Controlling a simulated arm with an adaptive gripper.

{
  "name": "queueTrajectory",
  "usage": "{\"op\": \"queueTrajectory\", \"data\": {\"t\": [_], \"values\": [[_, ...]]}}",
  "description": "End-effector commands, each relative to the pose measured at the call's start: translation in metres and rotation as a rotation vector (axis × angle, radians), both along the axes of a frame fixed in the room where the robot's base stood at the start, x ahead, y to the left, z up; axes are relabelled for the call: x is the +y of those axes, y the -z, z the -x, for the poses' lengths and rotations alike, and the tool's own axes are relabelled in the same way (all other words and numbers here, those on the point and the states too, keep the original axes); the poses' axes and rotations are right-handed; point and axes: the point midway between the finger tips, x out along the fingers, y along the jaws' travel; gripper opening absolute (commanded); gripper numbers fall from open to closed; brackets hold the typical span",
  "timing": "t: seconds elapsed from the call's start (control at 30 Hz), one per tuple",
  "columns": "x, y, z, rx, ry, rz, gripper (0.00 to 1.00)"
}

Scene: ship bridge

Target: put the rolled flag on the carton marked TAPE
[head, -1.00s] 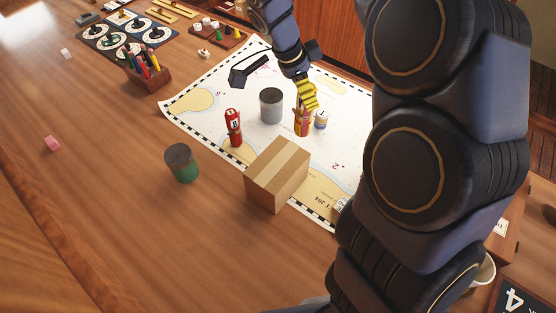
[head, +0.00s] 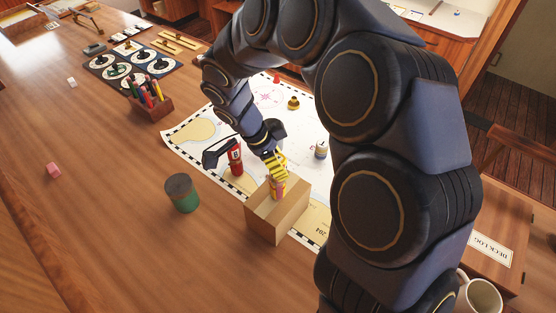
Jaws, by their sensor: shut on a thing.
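My gripper (head: 277,178), with yellow-and-black striped fingers, is shut on the rolled flag (head: 278,190), a small upright red-and-yellow roll. The fingers hide its upper part. The flag shows over the top of a brown cardboard carton (head: 270,228), the only carton in view. Whether its lower end touches the carton top or hangs just above it, I cannot tell. No TAPE marking is readable on the carton faces I see. The carton stands upright at the chart's near edge.
A red canister (head: 236,160) stands close left of the gripper. A green can with a dark top (head: 182,193) is left of the carton. A white jar (head: 321,150) stands on the chart (head: 197,133). A pen holder (head: 152,105) is farther back. The table's left side is mostly clear.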

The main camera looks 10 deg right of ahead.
Motion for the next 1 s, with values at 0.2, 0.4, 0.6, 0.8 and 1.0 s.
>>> {"op": "queueTrajectory", "data": {"t": [0.2,0.4,0.6,0.8,1.0], "values": [[-0.001,0.000,-0.001,-0.002,0.001,0.002,0.05],[0.000,0.002,-0.001,-0.002,0.000,0.002,0.63],[0.000,0.002,-0.001,-0.002,0.000,0.001,0.63],[0.003,-0.009,-0.001,-0.005,0.000,0.002,0.63],[0.019,-0.046,0.001,-0.007,0.000,0.001,0.63]]}}
